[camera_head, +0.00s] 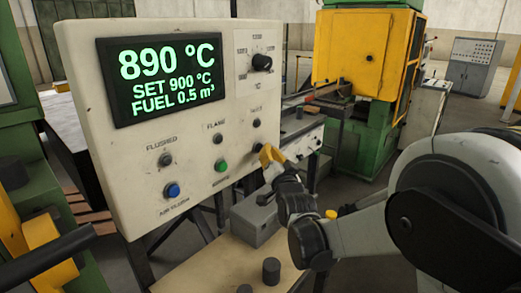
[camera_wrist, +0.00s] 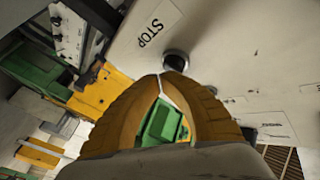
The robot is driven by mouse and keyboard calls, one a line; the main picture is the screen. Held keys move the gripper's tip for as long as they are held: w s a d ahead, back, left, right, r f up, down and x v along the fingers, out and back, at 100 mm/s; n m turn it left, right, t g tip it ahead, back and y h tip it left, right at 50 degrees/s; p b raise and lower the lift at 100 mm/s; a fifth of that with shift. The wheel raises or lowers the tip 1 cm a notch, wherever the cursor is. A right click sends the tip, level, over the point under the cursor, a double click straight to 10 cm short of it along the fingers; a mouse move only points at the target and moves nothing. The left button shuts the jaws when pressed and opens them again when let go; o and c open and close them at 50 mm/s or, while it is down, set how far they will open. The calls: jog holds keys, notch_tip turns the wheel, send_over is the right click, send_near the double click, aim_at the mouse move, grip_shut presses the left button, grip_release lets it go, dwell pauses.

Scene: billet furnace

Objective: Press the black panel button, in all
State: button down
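The black button (camera_wrist: 176,59) sits in a metal ring on the cream panel (camera_head: 85,60), beside a label reading STOP (camera_wrist: 160,22) in the wrist view. In the head view it is at the panel's lower right, mostly hidden by my gripper (camera_head: 268,156). My gripper's yellow fingers also show in the wrist view (camera_wrist: 162,76); their tips meet with nothing between them. The tips are just short of the black button in the wrist picture. I cannot tell whether they touch it.
The panel also carries a blue button (camera_head: 172,190), a green button (camera_head: 221,166), small dark lamps, a knob (camera_head: 261,62) and a display (camera_head: 160,76) reading 890 °C, SET 900 °C. A grey box (camera_head: 255,220) stands below. A yellow and green machine (camera_head: 360,45) stands behind.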

jog(key=shift+s+d, duration=0.25)
jog(key=shift+s+d, duration=0.8)
jog(key=shift+d, duration=0.2)
jog(key=shift+s+d, duration=0.75)
jog(key=shift+d, duration=0.25)
jog(key=shift+d, duration=0.1)
